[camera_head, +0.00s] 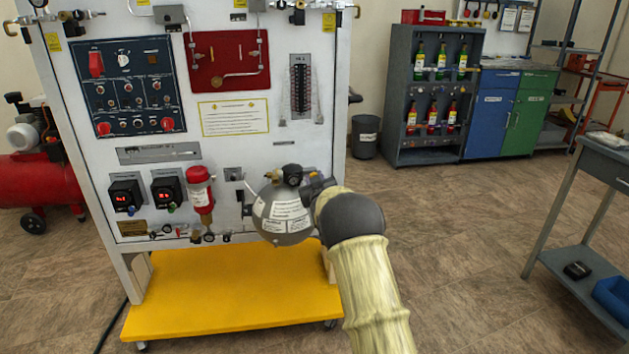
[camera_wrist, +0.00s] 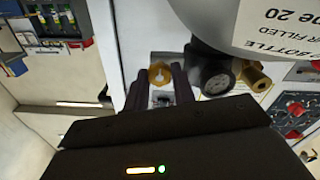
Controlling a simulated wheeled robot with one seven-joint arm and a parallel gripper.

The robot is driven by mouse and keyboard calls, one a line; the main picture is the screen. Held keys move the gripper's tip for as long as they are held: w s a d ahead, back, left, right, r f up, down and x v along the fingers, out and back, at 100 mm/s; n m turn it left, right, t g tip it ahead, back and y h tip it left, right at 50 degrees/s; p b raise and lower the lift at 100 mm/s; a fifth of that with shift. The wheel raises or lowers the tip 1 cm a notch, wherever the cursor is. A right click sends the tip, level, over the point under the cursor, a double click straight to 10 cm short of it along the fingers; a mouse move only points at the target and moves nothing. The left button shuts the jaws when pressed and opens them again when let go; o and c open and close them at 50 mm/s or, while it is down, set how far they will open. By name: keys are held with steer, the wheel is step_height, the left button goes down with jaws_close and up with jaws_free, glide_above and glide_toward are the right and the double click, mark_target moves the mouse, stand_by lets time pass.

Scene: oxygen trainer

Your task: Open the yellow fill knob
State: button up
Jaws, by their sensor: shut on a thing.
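The yellow fill knob (camera_wrist: 160,72) shows in the wrist view as a small round brassy disc between my fingertips. My gripper (camera_wrist: 162,80) is shut on it, one dark finger on each side. In the head view my gripper (camera_head: 312,189) is at the upper right of the grey round bottle (camera_head: 270,237), and the knob is hidden there. A dark round gauge (camera_wrist: 214,76) with a brass fitting sits right of my fingers in the wrist view. The gauge (camera_head: 292,175) also shows on top of the bottle in the head view.
The white trainer panel (camera_head: 240,150) stands upright behind the bottle, above a yellow base shelf (camera_head: 220,292). A red cylinder (camera_head: 201,190) is mounted left of the bottle. A grey bench (camera_head: 600,160) stands at the far right. The floor between is clear.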

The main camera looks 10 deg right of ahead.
steer(key=shift+f, duration=0.3)
steer(key=o, duration=0.6)
steer(key=shift+o, duration=0.5)
steer(key=shift+r, duration=0.15)
steer(key=shift+s, duration=0.15)
steer(key=s+p, duration=0.2)
steer(key=s, duration=1.5)
steer(key=shift+s, duration=0.15)
